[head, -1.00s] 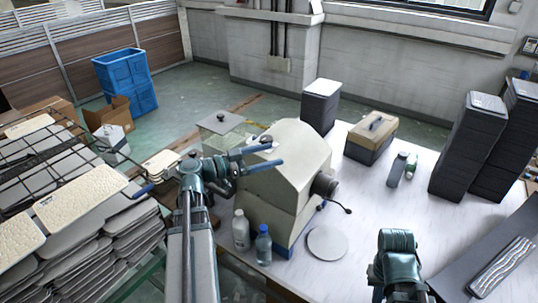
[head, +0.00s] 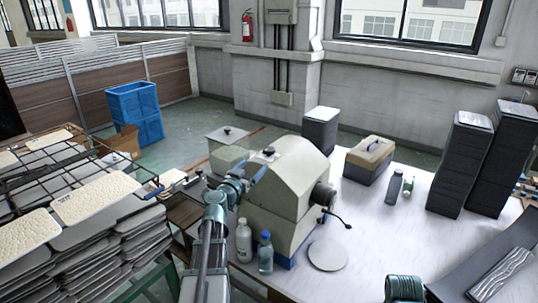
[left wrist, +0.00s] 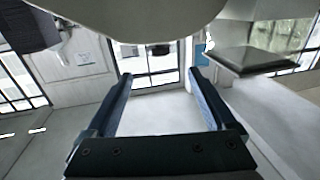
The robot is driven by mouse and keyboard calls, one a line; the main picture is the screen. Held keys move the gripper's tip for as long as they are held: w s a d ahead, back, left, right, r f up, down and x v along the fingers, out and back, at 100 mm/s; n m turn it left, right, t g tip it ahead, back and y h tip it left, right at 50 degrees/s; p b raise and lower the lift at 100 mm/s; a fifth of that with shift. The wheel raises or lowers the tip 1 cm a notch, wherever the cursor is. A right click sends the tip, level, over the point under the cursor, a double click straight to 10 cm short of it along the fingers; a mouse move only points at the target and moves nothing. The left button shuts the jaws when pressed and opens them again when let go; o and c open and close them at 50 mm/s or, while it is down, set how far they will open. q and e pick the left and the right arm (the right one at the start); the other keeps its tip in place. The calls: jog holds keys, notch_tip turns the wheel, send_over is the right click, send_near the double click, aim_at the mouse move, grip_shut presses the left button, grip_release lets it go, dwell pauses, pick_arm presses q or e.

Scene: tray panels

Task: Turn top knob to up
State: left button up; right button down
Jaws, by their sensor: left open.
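A beige, dome-topped machine (head: 290,185) stands on the white table. A small dark knob (head: 268,152) sits on its top; its turn position is too small to tell. A larger dark round part (head: 322,194) with a crank handle is on its right side. My left gripper (head: 250,172) is at the machine's upper left, just below the small knob in the picture, open and empty. The left wrist view shows its two blue fingers (left wrist: 159,75) spread with nothing between them. A pale curved surface fills the top of that view. My right arm shows only partly at the bottom edge; its gripper is out of view.
A glass box with a lid (head: 227,134) stands behind the left gripper. Stacked trays (head: 100,235) are at left.

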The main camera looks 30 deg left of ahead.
aim_at(269, 148)
pick_arm(q)
jog(key=w, duration=0.9)
jog(key=w+a, duration=0.1)
jog(key=w, duration=0.3)
jog(key=shift+w+a, duration=0.1)
jog(key=shift+w, duration=0.2)
jog(key=c, duration=1.4)
jog(key=shift+o, duration=0.2)
jog(key=shift+a+m+h, duration=0.1)
jog(key=shift+m+h, duration=0.2)
jog(key=shift+h, duration=0.1)
jog(key=m+h, duration=0.2)
jog(key=h, duration=0.2)
jog(key=shift+w+a+m, duration=0.1)
jog(key=shift+m, duration=0.2)
jog(key=m+g+h, duration=0.2)
jog(key=m+h, duration=0.2)
jog(key=h, duration=0.2)
jog(key=shift+g+h, duration=0.3)
jog(key=shift+g, duration=0.1)
jog(key=shift+m, duration=0.4)
